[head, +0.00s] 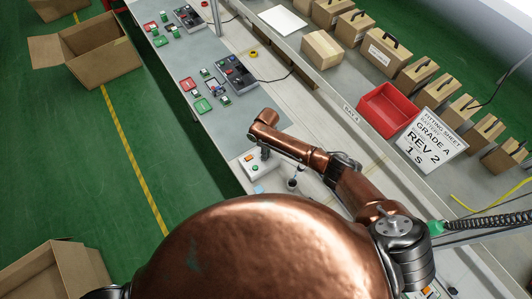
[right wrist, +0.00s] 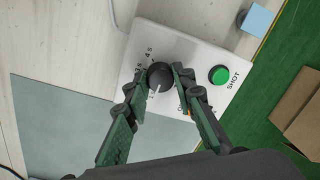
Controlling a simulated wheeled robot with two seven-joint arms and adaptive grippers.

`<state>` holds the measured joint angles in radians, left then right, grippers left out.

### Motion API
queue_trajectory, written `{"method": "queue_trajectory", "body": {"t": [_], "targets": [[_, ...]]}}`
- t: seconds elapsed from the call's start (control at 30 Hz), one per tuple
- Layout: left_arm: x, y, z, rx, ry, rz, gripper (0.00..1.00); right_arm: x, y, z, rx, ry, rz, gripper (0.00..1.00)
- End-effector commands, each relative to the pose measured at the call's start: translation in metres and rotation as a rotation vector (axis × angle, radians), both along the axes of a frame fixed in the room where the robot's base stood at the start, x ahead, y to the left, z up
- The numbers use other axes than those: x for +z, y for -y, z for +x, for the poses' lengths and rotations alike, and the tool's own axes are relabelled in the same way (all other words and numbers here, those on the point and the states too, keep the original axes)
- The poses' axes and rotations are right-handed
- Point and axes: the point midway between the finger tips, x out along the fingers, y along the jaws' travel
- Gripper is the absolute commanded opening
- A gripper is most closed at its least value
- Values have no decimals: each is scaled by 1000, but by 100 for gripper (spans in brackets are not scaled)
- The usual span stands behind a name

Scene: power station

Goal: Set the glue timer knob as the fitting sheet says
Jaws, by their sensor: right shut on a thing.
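The glue timer is a white box (right wrist: 190,50) in the right wrist view, with a dark round knob (right wrist: 160,79), a green button marked SHOT and a dial marked with seconds; "4 s" is readable. The knob's white pointer line points toward the bottom of the picture, near a partly hidden "1". My right gripper (right wrist: 162,73) has its two green-and-dark fingers shut on the knob, one on each side. The box also shows under my right arm in the head view (head: 258,164). The fitting sheet (head: 431,142) reads GRADE A, REV 2, 1 s. My left gripper is out of view.
A red bin (head: 388,108) stands beside the sheet, with a row of cardboard boxes (head: 386,52) along the back. Control boxes (head: 236,72) sit farther up the bench. Open cartons (head: 90,48) stand on the green floor, a blue block (right wrist: 257,20) near the timer.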

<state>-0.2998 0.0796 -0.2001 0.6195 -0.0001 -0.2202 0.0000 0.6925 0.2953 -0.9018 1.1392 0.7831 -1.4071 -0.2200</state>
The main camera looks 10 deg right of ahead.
Motion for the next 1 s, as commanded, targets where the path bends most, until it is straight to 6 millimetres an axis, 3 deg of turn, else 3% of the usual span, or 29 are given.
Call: {"method": "queue_trajectory", "body": {"t": [0.03,0.07,0.3,0.67,1.0], "targets": [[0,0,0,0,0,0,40,-1,-1,-1,1,-2,1,0],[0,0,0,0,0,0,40,-1,-1,-1,1,-2,1,25],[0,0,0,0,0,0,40,0,0,-1,0,-1,1,41],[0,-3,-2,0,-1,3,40,7,0,1,0,1,1,41],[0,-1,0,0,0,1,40,70,1,4,2,3,2,41]]}}
